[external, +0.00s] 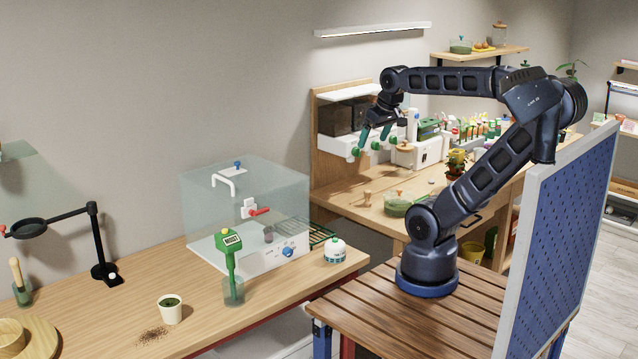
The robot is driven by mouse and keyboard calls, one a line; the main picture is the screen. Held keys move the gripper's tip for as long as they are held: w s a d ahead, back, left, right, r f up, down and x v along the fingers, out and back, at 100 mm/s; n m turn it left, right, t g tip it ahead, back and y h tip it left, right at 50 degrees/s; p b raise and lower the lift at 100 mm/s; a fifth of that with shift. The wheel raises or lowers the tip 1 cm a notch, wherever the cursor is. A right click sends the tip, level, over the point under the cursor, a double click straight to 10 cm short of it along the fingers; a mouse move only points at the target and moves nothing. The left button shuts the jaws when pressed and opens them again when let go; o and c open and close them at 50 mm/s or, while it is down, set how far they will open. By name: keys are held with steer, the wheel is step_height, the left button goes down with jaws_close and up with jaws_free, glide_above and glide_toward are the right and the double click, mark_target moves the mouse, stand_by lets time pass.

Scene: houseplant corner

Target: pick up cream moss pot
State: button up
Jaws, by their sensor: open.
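The cream moss pot (171,311) is a small cream cup with dark green moss inside. It stands upright on the wooden bench (120,295) at the lower left of the external view. My gripper (371,139) is raised at the end of my arm, in front of the back workbench's white drawer unit. Its teal fingers are spread and point down, and nothing shows between them. It is far from the pot, up and to the right in the picture. Nothing hides the pot.
Dark soil crumbs (152,336) lie beside the pot. A white round device (335,252) is further right. A black magnifier stand (97,240) is at left.

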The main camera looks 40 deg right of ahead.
steer(key=w+a+r+n+g, duration=0.1)
steer(key=w+a+r+n, duration=0.35)
steer(key=w+a, duration=0.45)
steer(key=w+a+r+n+g, duration=0.1)
steer(key=w+a+r+n, duration=0.2)
steer(key=w+a+r, duration=0.65)
steer(key=a+f+n, duration=0.3)
steer(key=a+n, duration=0.1)
steer(key=a, duration=1.2)
steer(key=n+g, duration=0.3)
steer(key=n, duration=0.5)
glide_above(171, 309)
steer(key=w+d, duration=0.2)
steer(key=w, duration=0.1)
step_height(171, 309, down, 35)
steer(key=shift+m, duration=0.25)
step_height(171, 309, down, 6)
steer(key=shift+w+a+f, duration=0.1)
steer(key=shift+w+f, duration=0.05)
steer(key=shift+f, duration=0.05)
steer(key=shift+a+f, duration=0.15)
steer(key=shift+f, duration=1.15)
steer(key=shift+a+f, duration=0.1)
steer(key=shift+f, duration=1.2)
steer(key=shift+c, duration=0.2)
